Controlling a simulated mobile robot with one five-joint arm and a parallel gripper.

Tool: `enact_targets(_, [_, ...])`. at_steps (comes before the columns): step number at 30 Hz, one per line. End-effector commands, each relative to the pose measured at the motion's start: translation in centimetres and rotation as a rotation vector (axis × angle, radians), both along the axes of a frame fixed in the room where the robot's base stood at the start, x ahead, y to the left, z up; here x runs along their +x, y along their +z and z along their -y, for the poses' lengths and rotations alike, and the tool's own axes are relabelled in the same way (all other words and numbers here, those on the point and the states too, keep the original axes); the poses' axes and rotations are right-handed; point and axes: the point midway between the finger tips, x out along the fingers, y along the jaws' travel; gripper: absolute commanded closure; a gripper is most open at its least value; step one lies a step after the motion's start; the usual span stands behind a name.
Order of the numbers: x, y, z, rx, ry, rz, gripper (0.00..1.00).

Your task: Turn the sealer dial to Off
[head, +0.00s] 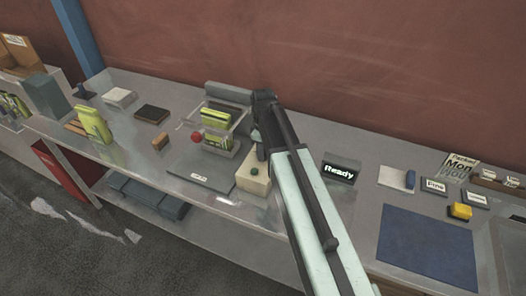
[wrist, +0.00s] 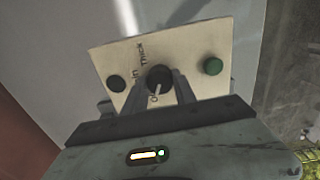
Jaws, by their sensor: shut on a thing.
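The sealer's control box (head: 254,179) is a cream block on the bench, below my gripper (head: 256,150). In the wrist view its panel (wrist: 185,52) carries a black round dial (wrist: 158,74) with a white pointer line. The pointer runs toward the near edge of the panel, beside a partly hidden label starting with "O". The labels "THICK" and one ending in "in" are on the dial's far-left side. My gripper is shut on the dial, one finger on each side. In the head view my gripper and arm hide the dial.
The panel also has a green button (wrist: 212,66) and a dark round part (wrist: 116,83). A clear-walled unit with green packs (head: 217,118) and a red ball knob (head: 197,137) stands left of the box. A "Ready" display (head: 338,170) stands right of my arm.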

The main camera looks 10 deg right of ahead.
Motion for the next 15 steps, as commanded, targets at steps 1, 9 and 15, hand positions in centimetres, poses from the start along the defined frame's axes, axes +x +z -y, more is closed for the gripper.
enact_targets(1, [0.00,0.01,0.05,-0.001,0.001,0.000,1.00])
enact_targets(9, [0.01,0.01,0.04,-0.001,0.001,0.000,0.45])
enact_targets(15, [0.01,0.00,0.02,-0.001,0.000,0.000,0.45])
